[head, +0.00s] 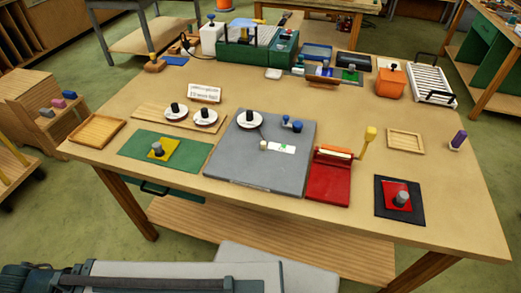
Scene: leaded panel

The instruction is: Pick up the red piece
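The red piece (393,189) is a flat red square with a grey knob on top. It lies on a black mat (385,213) near the front right of the wooden table. Neither of my grippers shows in the head view, so their distance from the red piece cannot be seen.
A red device (331,187) with a yellow-ended lever stands left of the black mat. A grey board (240,173) fills the table's middle. A yellow piece (173,158) lies on a green mat (136,147). A wooden tray (405,151) sits behind the mat. Bare tabletop (460,200) lies to its right.

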